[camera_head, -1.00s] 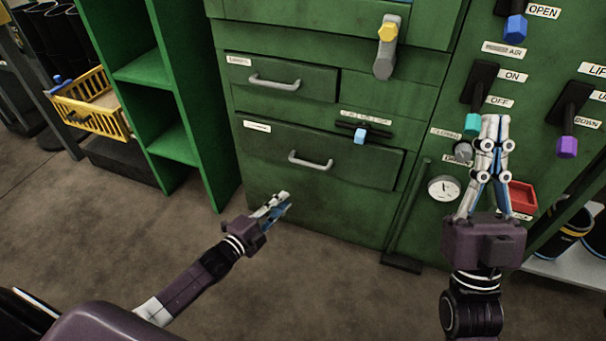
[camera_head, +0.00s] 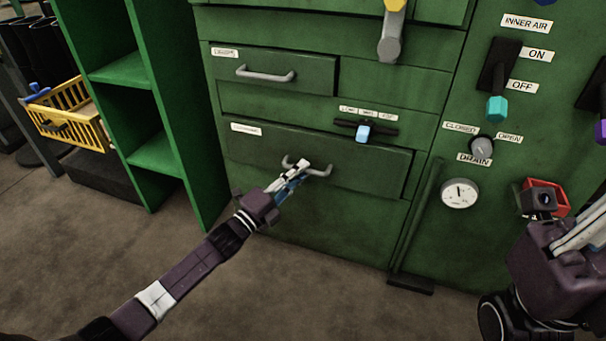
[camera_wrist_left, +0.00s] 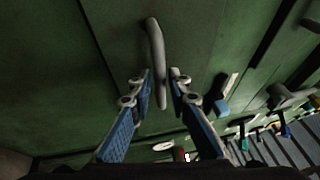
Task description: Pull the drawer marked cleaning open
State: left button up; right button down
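The lower green drawer (camera_head: 365,170) appears shut in the cabinet front. Its white label (camera_head: 246,129) is too small to read for certain. Its grey bar handle (camera_head: 320,171) also shows in the left wrist view (camera_wrist_left: 157,50). My left gripper (camera_head: 297,170) is at the left part of this handle. In the left wrist view the two fingers (camera_wrist_left: 161,75) are apart, with the lower part of the handle between them. I cannot tell whether they touch it. My right gripper (camera_head: 585,225) is partly cut off at the right edge, and its fingertips are out of view.
An upper drawer (camera_head: 300,78) with its own handle sits above. A slider with a cyan knob (camera_head: 363,132) is just above the lower drawer. A gauge (camera_head: 460,193) and a red box (camera_head: 558,199) are to the right. The floor before the drawer is clear.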

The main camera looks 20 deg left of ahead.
pick_arm(q)
jog(key=shift+w+d+r, duration=0.1)
jog(key=shift+w+d, duration=0.2)
jog(key=shift+w, duration=0.3)
grip_shut()
